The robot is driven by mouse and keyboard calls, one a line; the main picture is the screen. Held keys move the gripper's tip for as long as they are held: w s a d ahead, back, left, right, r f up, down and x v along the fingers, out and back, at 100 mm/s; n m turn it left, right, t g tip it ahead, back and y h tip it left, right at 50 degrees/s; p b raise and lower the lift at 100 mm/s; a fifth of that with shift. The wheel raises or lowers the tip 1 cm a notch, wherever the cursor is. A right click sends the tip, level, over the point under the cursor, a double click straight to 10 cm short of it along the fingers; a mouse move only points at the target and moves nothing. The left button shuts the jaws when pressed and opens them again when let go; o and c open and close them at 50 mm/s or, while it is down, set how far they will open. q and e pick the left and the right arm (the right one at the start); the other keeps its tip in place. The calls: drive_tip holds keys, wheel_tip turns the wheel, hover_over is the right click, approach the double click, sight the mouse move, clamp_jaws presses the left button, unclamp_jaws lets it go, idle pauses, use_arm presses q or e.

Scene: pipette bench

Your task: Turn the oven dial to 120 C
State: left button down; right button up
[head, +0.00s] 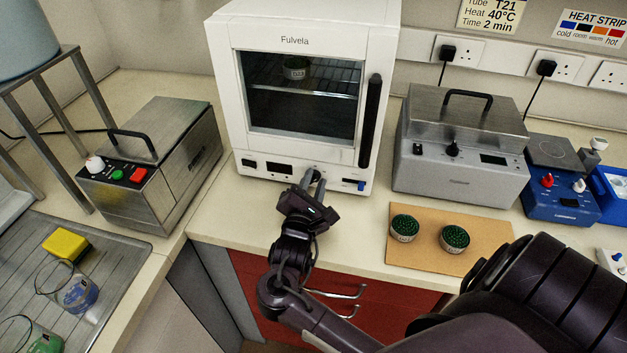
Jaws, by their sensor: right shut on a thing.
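The white Fulvela oven (312,28) stands on the bench at the back, its door shut and its window showing a shelf with a small container (295,68) inside. My left gripper is not in view.
A steel box with buttons (165,150) stands left of the oven. A grey bath (465,145) stands right. Two green-topped pots (404,228) sit on a cork mat (430,259) in front. A blue hotplate (560,190) is farther right. Bare bench lies left of my gripper.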

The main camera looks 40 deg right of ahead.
drive_tip(key=m+p, duration=0.2)
drive_tip(key=shift+s+m+p, duration=0.1)
drive_tip(key=shift+m+p, duration=0.25)
drive_tip(key=shift+m, duration=0.05)
drive_tip(key=shift+d+f+m+p, duration=0.1)
drive_tip(key=shift+f+m+p, duration=0.1)
drive_tip(key=shift+m+p, duration=1.1)
drive_tip(key=shift+m+b, duration=0.4)
drive_tip(key=shift+m, duration=0.1)
drive_tip(key=o, duration=1)
drive_tip(key=shift+b+v, duration=0.75)
drive_tip(key=shift+v, duration=3.2)
